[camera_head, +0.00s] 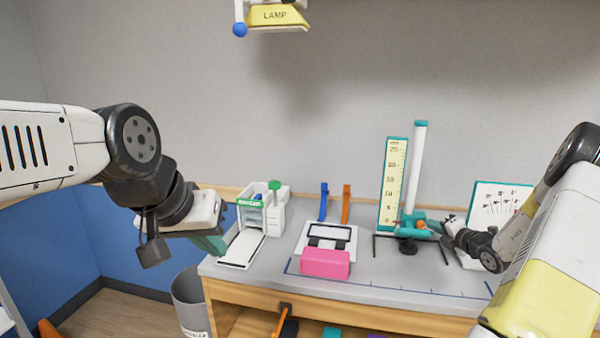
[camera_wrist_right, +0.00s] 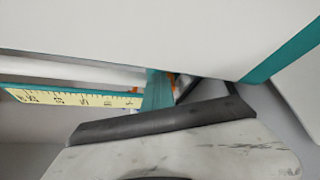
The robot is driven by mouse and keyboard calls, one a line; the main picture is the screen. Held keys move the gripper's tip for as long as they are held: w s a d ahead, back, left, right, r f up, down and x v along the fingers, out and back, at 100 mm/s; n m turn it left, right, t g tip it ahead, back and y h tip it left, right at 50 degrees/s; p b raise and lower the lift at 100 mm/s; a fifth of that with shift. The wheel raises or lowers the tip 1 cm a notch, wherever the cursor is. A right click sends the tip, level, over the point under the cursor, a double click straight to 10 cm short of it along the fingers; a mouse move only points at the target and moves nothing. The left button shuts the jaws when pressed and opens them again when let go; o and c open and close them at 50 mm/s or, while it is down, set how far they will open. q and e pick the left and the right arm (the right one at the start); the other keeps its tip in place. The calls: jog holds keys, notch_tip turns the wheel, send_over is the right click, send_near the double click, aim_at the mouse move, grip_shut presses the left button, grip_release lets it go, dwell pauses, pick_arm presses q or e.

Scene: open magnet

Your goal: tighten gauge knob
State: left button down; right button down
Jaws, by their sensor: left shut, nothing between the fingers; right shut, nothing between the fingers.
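The gauge has a yellow scale (camera_head: 392,188) with teal edges and a white post (camera_head: 417,165) with a teal cap. A teal carriage sits low on the post with a small orange knob (camera_head: 421,224) on it. My right gripper (camera_head: 446,224) is shut and empty just right of the orange knob; contact cannot be told. In the right wrist view the gauge scale (camera_wrist_right: 75,97), teal carriage (camera_wrist_right: 157,90) and a sliver of orange show beyond a dark finger, the knob mostly hidden. My left gripper (camera_head: 214,244) is shut and empty by the bench's left end, far from the gauge.
A white card (camera_head: 502,198) with teal edging stands behind my right gripper; its panel looms close in the wrist view (camera_wrist_right: 200,30). A pink block (camera_head: 325,263), a white framed plate, blue and orange uprights, and a white dispenser (camera_head: 276,215) occupy the bench. A lamp hangs above.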

jog(key=shift+f, duration=0.4)
jog(key=shift+s+d+r, duration=0.1)
jog(key=shift+d+r, duration=0.15)
jog(key=shift+d, duration=0.05)
jog(key=shift+s, duration=0.2)
jog(key=shift+s+a, duration=0.2)
jog(key=shift+s, duration=0.75)
jog(key=shift+s+a, duration=0.15)
jog(key=shift+s, duration=0.75)
jog(key=shift+s+a, duration=0.2)
jog(key=shift+s, duration=0.75)
